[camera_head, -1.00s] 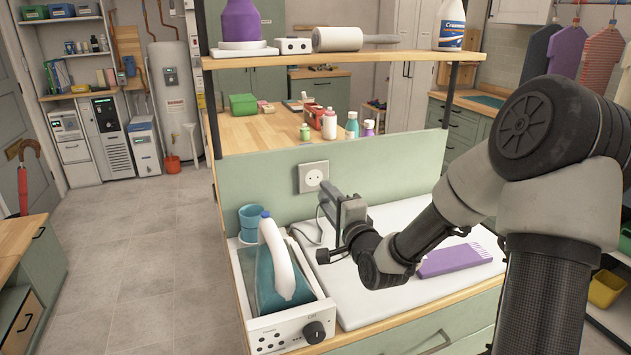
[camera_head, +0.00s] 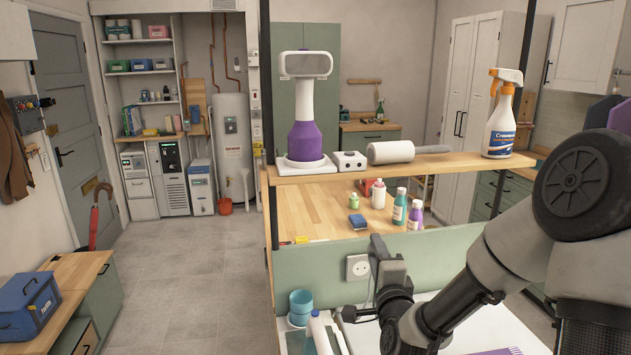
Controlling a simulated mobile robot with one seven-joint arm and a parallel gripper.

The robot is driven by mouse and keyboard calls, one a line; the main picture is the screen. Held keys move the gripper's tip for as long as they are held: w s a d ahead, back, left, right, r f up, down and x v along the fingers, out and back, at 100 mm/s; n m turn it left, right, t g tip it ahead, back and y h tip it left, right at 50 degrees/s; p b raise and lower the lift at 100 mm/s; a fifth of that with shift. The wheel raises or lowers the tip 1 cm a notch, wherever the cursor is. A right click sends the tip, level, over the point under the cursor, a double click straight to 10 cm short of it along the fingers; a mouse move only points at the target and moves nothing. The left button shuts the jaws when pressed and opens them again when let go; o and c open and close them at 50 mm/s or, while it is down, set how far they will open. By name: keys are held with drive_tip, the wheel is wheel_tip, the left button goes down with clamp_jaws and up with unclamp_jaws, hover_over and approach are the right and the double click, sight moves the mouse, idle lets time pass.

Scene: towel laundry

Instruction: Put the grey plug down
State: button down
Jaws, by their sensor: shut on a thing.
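My gripper (camera_head: 380,262) is shut at the green back panel, just right of the white wall socket (camera_head: 357,267) in the picture. The grey plug cannot be made out; the gripper body hides what is between the fingers. The socket face shows free, with no plug in it. My wrist and forearm come in from the right, above the white worktop (camera_head: 440,297).
A purple item (camera_head: 495,351) lies at the lower edge. Above, a wooden shelf (camera_head: 430,164) carries a spray bottle (camera_head: 502,115), roller and purple-based device.

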drive_tip(key=shift+s+r+p, duration=0.2)
drive_tip(key=shift+r+p, duration=0.25)
drive_tip(key=shift+r, duration=0.4)
drive_tip(key=s+f, duration=0.3)
drive_tip(key=f, duration=0.3)
drive_tip(key=s+f, duration=0.3)
drive_tip(key=f, duration=0.4)
drive_tip(key=shift+s+f, duration=0.2)
drive_tip(key=shift+s, duration=0.15)
drive_tip(key=c, duration=1.1)
unclamp_jaws()
